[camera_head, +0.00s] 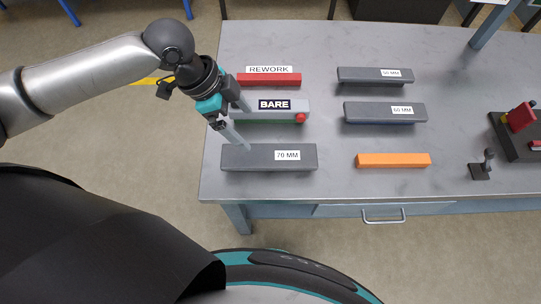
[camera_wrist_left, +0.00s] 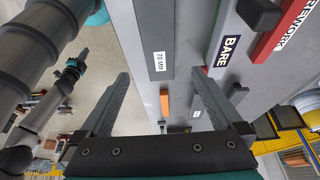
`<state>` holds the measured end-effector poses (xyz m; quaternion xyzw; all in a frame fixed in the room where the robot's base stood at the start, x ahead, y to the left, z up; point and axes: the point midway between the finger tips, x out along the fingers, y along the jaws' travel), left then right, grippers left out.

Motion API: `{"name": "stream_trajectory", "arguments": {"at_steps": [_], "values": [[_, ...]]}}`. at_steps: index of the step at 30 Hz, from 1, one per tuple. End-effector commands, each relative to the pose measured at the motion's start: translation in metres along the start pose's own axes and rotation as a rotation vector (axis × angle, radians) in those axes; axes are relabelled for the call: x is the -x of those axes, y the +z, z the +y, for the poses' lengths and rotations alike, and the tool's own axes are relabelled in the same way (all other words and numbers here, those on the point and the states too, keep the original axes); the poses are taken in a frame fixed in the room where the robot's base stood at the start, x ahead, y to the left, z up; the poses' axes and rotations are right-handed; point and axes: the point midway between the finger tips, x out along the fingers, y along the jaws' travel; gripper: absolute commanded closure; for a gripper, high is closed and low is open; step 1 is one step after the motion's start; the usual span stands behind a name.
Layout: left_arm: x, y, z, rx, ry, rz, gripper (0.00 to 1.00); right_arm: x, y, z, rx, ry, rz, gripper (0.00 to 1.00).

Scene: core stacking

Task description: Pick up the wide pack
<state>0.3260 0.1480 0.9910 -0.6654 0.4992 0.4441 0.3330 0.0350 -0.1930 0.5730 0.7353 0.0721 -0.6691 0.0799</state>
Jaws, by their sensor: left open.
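No object is labelled wide. A long dark grey block marked 70 MM (camera_head: 250,158) lies at the table's front left; it also shows between the finger directions in the left wrist view (camera_wrist_left: 153,35). Two similar grey blocks, one marked 60 MM (camera_head: 370,112) and one whose label seems to read 50 MM (camera_head: 360,75), lie to the right. My left gripper (camera_head: 247,129) is open and empty, its fingers spread over the area between the BARE block (camera_head: 250,108) and the 70 MM block. Its fingers also show in the left wrist view (camera_wrist_left: 158,76). The height gap is hard to judge.
A red bar (camera_head: 275,80) lies by the REWORK label at the back left. An orange bar (camera_head: 393,160) lies at the front. A dark fixture (camera_head: 515,140) and a small black stand (camera_head: 481,168) are at right. The table (camera_head: 322,130) is clear between the two columns.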

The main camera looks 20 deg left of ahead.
Motion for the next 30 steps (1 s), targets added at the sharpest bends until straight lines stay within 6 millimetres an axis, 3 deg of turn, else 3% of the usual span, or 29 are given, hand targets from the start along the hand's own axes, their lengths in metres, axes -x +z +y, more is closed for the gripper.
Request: {"name": "stream_trajectory", "arguments": {"at_steps": [9, 17, 25, 30], "values": [[-0.068, 0.001, 0.001, -0.002, 0.003, 0.0, 0.0, -0.014, 0.003, -0.013, 0.001, -0.018, -0.004, 1.0], [-0.088, 0.001, 0.001, -0.003, 0.001, -0.001, 0.0, -0.018, 0.004, -0.009, 0.001, -0.011, -0.005, 1.0], [-0.127, 0.005, 0.004, -0.002, 0.002, -0.001, 0.0, -0.027, 0.003, -0.003, -0.002, -0.003, -0.003, 1.0], [-0.138, 0.005, 0.004, -0.004, 0.001, -0.002, 0.0, -0.029, 0.003, -0.003, -0.003, -0.003, -0.003, 1.0]]}}
